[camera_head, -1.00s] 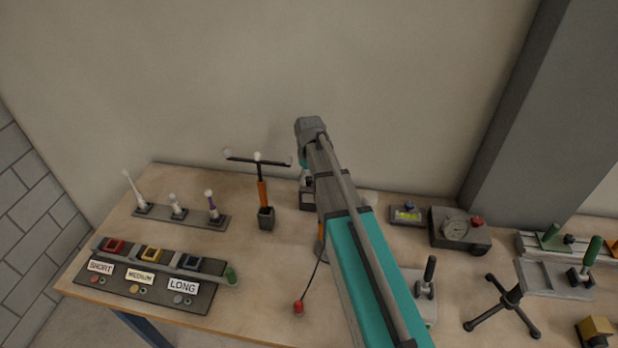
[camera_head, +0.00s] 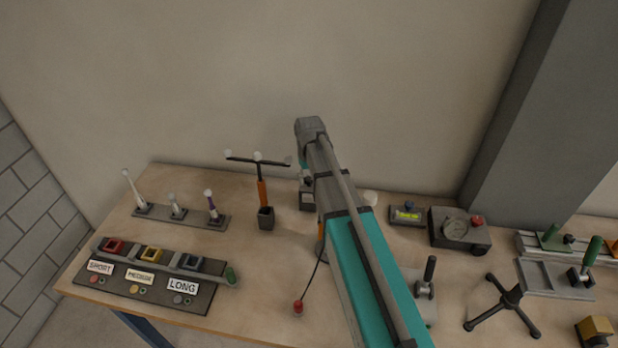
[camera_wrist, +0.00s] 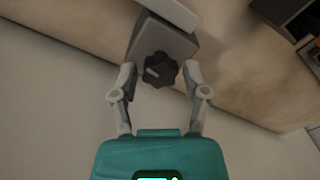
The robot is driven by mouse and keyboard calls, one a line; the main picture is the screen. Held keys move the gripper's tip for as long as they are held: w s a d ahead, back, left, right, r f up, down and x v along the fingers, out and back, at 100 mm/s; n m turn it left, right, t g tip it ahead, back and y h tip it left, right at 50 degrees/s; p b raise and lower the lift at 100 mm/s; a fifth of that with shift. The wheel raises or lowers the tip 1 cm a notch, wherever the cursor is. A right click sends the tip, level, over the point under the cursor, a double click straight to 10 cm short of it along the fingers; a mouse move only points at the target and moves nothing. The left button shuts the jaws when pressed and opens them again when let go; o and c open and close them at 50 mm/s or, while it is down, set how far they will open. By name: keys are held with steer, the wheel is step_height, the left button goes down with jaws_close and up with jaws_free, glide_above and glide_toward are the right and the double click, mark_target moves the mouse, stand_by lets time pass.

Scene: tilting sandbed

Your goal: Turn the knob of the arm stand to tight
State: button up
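In the wrist view a black lobed knob (camera_wrist: 160,70) with a pale pointer mark sits on the face of a grey block (camera_wrist: 176,42), which I take to be part of the arm stand. My gripper (camera_wrist: 160,76) is open, with one finger on each side of the knob and a small gap showing at both sides. In the head view my arm hides the knob and most of my gripper. A dark box with a pale face (camera_head: 307,198) shows partly beside my arm; I cannot tell whether it is the same block.
An orange post with a black crossbar (camera_head: 262,190) stands close left of my arm. A black cable runs to a red piece (camera_head: 298,307) on the table. A gauge box (camera_head: 460,230) and a small display (camera_head: 407,215) stand to the right. The wall is close behind.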

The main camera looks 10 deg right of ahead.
steer(key=shift+o, duration=0.7)
steer(key=shift+n, duration=0.5)
